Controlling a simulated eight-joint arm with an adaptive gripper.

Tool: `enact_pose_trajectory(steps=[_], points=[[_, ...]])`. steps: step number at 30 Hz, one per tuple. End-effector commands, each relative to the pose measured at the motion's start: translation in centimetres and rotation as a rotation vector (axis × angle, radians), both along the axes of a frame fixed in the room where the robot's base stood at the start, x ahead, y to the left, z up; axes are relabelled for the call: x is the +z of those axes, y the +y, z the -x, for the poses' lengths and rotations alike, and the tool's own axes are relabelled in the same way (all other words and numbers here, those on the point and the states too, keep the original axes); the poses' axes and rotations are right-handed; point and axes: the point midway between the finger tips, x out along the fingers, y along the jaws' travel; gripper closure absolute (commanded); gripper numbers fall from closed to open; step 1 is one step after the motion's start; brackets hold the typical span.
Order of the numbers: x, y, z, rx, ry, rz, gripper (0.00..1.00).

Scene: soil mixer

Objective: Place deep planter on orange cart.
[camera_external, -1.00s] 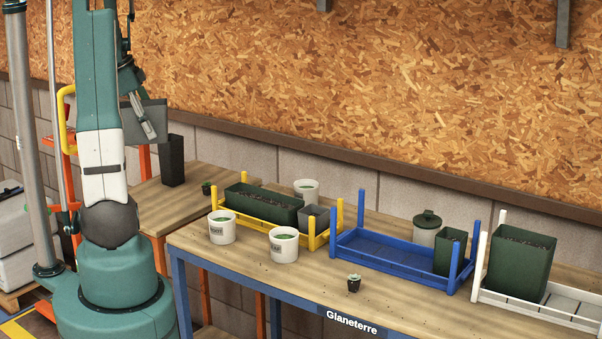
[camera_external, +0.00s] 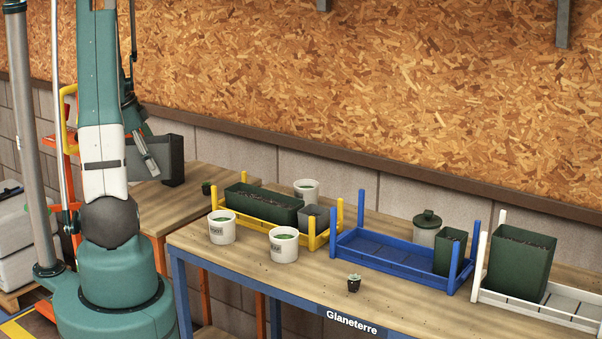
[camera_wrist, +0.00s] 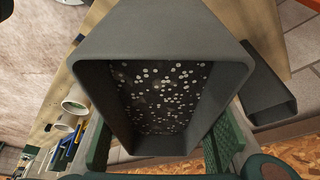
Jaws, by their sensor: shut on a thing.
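A dark grey deep planter (camera_external: 139,158) is held by my gripper (camera_external: 149,160) in the external view, partly hidden behind the arm. In the wrist view the planter (camera_wrist: 150,35) fills the middle, its mouth showing dark soil (camera_wrist: 160,95) with white specks. The green fingers of my gripper (camera_wrist: 160,150) are shut on it, one at each side. The orange cart (camera_external: 65,145), an orange frame with a yellow handle, stands at the far left, mostly hidden by my arm. I cannot see its deck.
Another tall dark box (camera_external: 174,160) stands on the wooden table (camera_external: 195,205), close to the held planter; it also shows in the wrist view (camera_wrist: 266,90). The blue-framed bench (camera_external: 300,290) carries a yellow crate (camera_external: 258,236), a blue crate (camera_external: 385,262), a white crate (camera_external: 545,310) and pots.

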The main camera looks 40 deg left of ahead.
Motion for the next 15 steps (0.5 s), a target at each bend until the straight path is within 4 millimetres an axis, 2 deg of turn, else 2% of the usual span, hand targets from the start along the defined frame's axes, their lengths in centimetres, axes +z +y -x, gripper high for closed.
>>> enact_pose_trajectory(steps=[8, 15], points=[[-0.2, 0.0, 0.0, 0.0, 0.0, 0.0, 0.73], [-2.2, 0.0, 0.0, 0.0, 0.0, 0.0, 0.73]])
